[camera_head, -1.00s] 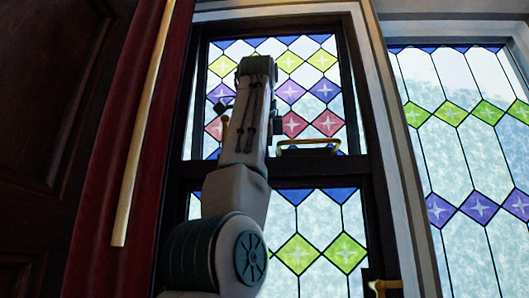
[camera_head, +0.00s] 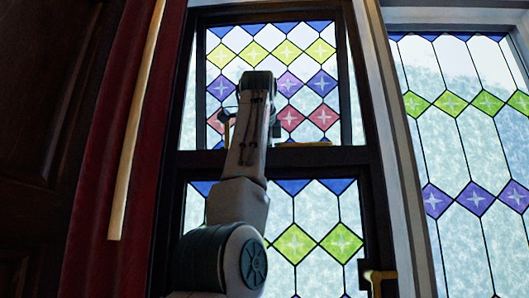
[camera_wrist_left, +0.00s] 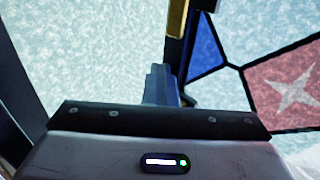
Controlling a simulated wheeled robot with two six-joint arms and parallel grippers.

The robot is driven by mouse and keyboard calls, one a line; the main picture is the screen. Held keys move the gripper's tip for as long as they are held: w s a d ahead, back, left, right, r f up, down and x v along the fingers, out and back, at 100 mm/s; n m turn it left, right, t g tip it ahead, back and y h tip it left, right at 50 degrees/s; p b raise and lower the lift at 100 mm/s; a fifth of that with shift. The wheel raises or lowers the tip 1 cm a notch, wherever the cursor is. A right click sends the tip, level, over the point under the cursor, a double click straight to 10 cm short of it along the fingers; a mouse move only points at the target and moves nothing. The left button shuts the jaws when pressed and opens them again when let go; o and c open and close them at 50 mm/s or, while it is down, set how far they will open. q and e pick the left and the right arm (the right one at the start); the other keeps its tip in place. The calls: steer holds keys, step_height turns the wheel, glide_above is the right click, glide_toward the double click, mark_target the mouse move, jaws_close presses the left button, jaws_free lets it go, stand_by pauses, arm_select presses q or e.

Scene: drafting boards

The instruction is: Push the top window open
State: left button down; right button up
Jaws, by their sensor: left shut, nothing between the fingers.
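The top window (camera_head: 298,62) is a dark-framed stained-glass sash with yellow-green, purple and red diamonds, in the upper middle of the head view. It appears swung outward, with a pale strip beside its left edge. Its gold handle (camera_head: 305,144) shows as a thin line just above the crossbar. In the left wrist view my left gripper (camera_wrist_left: 161,85) is shut and empty, pointing toward the glass. I cannot tell whether it touches. My right gripper is not in view.
A dark crossbar (camera_head: 310,159) separates the top window from the lower window (camera_head: 318,245). A gold fitting (camera_head: 380,277) is at the lower right. A red curtain (camera_head: 105,150) hangs on the left, and another stained-glass window (camera_head: 465,150) is on the right.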

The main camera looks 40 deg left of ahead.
arm_select(q)
steer(key=b+v, duration=0.1)
steer(key=v, duration=0.9)
steer(key=shift+s+d, duration=0.15)
steer(key=shift+s, duration=0.2)
steer(key=shift+w+r, duration=0.1)
